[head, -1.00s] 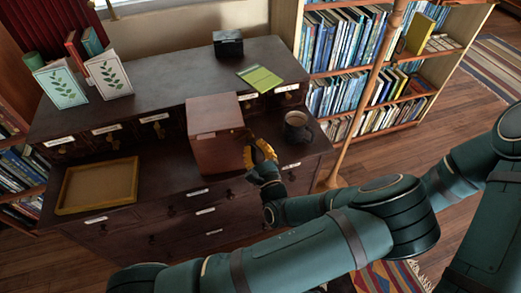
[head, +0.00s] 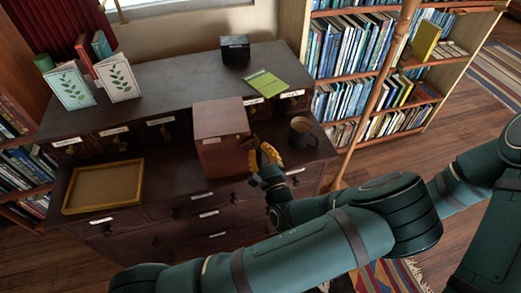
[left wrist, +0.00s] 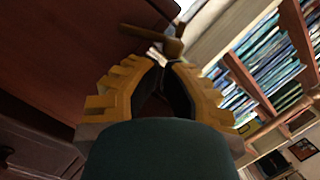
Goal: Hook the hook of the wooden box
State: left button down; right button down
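The wooden box (head: 222,135) is reddish brown, upright and lidded, on the lower top of the dark cabinet. In the left wrist view its wall (left wrist: 60,50) fills the upper left. A brass hook piece (left wrist: 168,44) stands out beside the box edge, just past my fingertips. My left gripper (head: 263,157), with yellow fingers, is at the box's right side. In the left wrist view my left gripper's fingertips (left wrist: 168,66) are close together near the hook. I cannot tell whether they touch or grip it. My right gripper is not in view.
A dark mug (head: 302,132) stands close to the right of my left gripper. An empty wooden tray (head: 78,208) lies left of the box. A black box (head: 235,48), a green booklet (head: 266,84) and leaf-print cards (head: 121,82) are on the upper shelf. A wooden pole (head: 366,100) rises at the right.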

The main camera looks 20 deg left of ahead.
aim_at(257, 142)
pick_arm(q)
jog(key=shift+r+n+p, duration=0.25)
jog(key=shift+n+p, duration=0.15)
jog(key=shift+n, duration=0.2)
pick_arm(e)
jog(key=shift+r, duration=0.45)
pick_arm(q)
jog(key=shift+s+a+r+n+g+p, duration=0.2)
jog(key=shift+r+n+g, duration=0.35)
jog(key=shift+n, duration=1.3)
jog(key=shift+w+a+r+n+g+p, duration=0.15)
jog(key=shift+r+n+g+p, duration=0.2)
jog(key=shift+r+n, duration=0.95)
jog(key=shift+s+a+r+n+g+p, duration=0.2)
jog(key=shift+n+g, duration=0.3)
jog(key=shift+n, duration=1.85)
jog(key=shift+d, duration=0.1)
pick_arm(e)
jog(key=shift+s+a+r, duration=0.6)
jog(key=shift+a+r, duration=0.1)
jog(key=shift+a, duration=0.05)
pick_arm(q)
jog(key=shift+w+d, duration=0.1)
